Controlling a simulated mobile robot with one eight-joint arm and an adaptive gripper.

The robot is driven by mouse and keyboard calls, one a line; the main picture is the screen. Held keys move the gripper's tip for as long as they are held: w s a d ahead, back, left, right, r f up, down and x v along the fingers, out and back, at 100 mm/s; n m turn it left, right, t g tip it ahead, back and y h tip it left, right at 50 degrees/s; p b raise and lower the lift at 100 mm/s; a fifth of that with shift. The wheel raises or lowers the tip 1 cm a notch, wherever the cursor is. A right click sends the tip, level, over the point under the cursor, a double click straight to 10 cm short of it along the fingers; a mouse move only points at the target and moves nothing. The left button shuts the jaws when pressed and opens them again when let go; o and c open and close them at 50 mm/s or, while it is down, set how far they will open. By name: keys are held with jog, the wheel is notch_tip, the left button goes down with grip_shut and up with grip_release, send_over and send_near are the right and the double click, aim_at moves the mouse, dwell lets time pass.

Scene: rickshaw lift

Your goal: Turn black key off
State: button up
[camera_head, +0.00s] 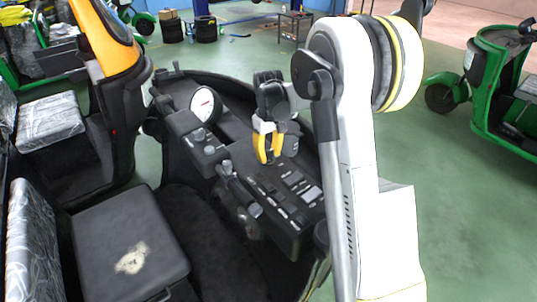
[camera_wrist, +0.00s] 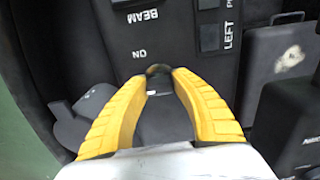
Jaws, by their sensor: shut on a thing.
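My gripper (camera_head: 267,150) reaches down over the black dashboard panel in the head view, its yellow fingers near the panel surface. In the wrist view the yellow fingertips (camera_wrist: 159,76) come together on a small dark rounded piece, the black key (camera_wrist: 158,69). The fingers are shut on it. Most of the key is hidden between the fingers, so its exact turn cannot be told. The panel's printed word "ON" (camera_wrist: 139,54) appears upside down, just beyond the fingertips. In the head view the key is hidden by my gripper.
The panel carries switches with "BEAM" and "LEFT" labels beside the key. A white round gauge (camera_head: 203,104) and levers (camera_head: 236,185) stand left of my gripper. A black seat (camera_head: 128,246) is at the lower left. A green vehicle (camera_head: 505,85) stands at the far right, with open floor between.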

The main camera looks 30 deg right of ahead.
aim_at(269, 151)
dwell(0.3)
jog(key=o, duration=1.2)
notch_tip(269, 151, up, 12)
